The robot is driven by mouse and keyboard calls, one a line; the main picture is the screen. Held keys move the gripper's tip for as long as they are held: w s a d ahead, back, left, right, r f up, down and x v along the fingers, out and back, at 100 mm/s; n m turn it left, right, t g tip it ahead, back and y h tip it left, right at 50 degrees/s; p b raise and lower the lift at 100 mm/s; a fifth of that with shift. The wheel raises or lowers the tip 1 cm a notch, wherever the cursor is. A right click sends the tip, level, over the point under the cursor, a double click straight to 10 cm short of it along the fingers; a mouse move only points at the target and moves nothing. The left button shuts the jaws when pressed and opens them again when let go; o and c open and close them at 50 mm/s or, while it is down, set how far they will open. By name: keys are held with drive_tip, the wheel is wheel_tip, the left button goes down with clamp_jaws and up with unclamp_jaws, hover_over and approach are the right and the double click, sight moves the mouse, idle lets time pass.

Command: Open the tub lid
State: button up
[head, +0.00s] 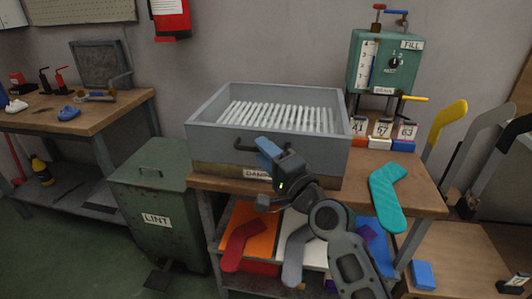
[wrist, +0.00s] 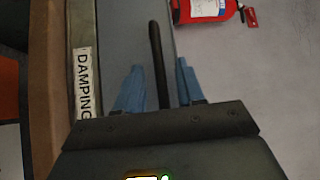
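The grey tub (head: 210,138) sits on the wooden bench, with a row of white rods (head: 285,116) showing in its top. I cannot make out a separate lid over the rods. A dark bar handle (head: 243,146) is on its front face, above a label partly hidden by my arm. My gripper (head: 266,149) is at the right part of this handle. In the wrist view, the blue fingers of my gripper (wrist: 158,88) are apart, with the dark handle (wrist: 156,50) between them and a gap on each side. The "DAMPING" label (wrist: 84,80) is to the left.
A green "LINT" bin (head: 155,205) stands left of the bench. A green fill tank (head: 385,62) stands behind right. A teal sock form (head: 387,197) lies on the bench's right end. Colored forms stand upright at far right. A shelf with red and grey forms is below.

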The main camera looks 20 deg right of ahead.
clamp_jaws()
idle(0.3)
idle(0.3)
